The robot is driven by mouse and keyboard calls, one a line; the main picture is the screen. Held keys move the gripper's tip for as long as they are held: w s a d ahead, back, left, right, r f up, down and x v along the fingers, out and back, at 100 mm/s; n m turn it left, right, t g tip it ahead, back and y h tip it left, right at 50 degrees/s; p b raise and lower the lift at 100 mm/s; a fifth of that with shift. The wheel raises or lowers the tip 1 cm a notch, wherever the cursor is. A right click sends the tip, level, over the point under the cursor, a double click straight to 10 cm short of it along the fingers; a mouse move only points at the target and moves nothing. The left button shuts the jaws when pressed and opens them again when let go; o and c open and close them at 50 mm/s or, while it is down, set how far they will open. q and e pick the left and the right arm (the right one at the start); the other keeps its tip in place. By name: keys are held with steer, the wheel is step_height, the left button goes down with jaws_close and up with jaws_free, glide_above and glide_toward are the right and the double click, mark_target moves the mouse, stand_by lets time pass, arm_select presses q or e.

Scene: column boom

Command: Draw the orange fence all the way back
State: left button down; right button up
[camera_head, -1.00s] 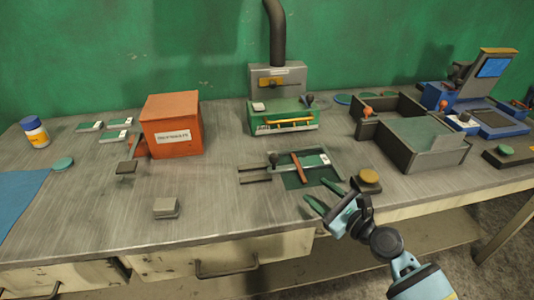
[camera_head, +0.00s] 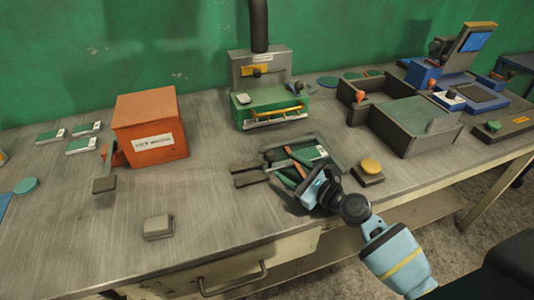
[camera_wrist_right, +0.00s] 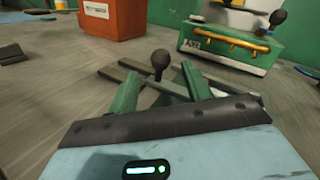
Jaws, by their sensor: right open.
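The orange fence (camera_head: 300,170) is a thin bar lying across the dark green plate of a small fixture near the table's front. My right gripper partly covers it in the head view. A rod with a black ball knob (camera_head: 268,155) extends left from the fixture. My right gripper (camera_head: 283,167) is open over the fixture, its green fingers pointing toward the knob. In the right wrist view, the knob (camera_wrist_right: 158,60) shows just beyond and between the two fingertips (camera_wrist_right: 160,82). The fence cannot be made out there. My left gripper is not in view.
Two dark rails (camera_head: 252,174) run left from the fixture. A yellow button (camera_head: 371,166) stands to its right, a green machine (camera_head: 270,108) behind it. An orange box (camera_head: 150,130) and a grey block (camera_head: 158,227) are left. The tabletop between is clear.

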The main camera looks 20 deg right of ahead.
mark_target(273, 158)
steer(key=shift+x, duration=3.85)
steer(key=shift+a, duration=0.1)
jaws_close()
